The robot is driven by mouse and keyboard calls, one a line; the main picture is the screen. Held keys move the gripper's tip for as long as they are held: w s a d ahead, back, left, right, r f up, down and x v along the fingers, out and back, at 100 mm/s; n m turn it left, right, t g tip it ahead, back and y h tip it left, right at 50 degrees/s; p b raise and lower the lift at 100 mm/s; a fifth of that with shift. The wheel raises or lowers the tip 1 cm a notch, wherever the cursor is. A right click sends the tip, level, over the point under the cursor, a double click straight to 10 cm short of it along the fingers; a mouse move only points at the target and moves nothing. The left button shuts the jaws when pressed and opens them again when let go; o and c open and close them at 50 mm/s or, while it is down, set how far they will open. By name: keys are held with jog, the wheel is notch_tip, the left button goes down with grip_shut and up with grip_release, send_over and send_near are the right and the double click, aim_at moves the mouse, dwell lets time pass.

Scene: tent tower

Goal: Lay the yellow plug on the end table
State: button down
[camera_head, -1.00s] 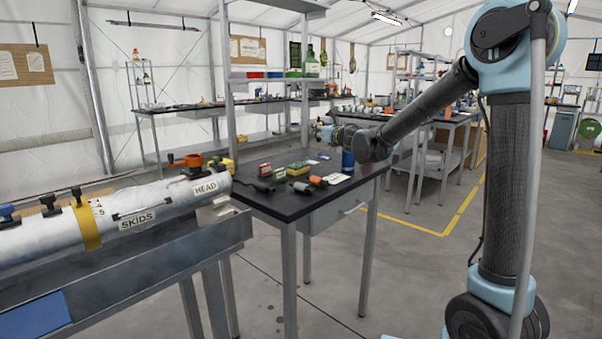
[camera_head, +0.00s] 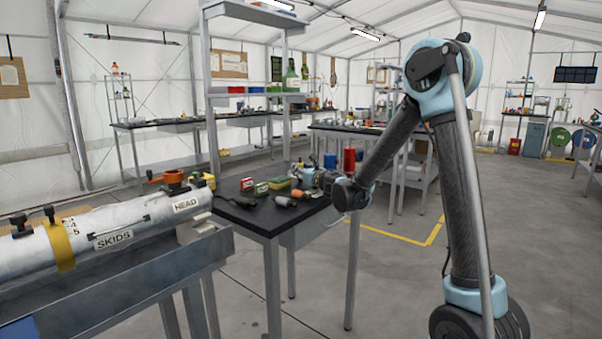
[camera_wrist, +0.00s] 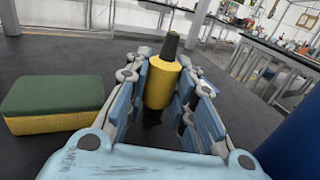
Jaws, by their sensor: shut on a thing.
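The yellow plug (camera_wrist: 160,85) with a black tip stands between the fingers of my gripper (camera_wrist: 168,66) in the wrist view. My gripper is shut on it, above a dark table top (camera_wrist: 60,60). I cannot tell whether the plug touches the top. In the head view my gripper (camera_head: 318,178) is low over the right part of the black-topped table (camera_head: 248,217), and the plug cannot be made out there. I take this to be the end table.
A green-and-yellow sponge (camera_wrist: 54,102) lies left of my gripper. A blue can (camera_head: 330,161) and a red can (camera_head: 349,160) are beyond it. A red box (camera_head: 247,183), a green box (camera_head: 261,188), a dark plug (camera_head: 285,201) and an orange-ended plug (camera_head: 300,194) lie left. The table's front-left is mostly clear.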

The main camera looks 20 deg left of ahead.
jog(key=shift+f, duration=0.1)
jog(key=c, duration=1.4)
grip_release()
jog(key=shift+o, duration=0.2)
jog(key=v, duration=1.2)
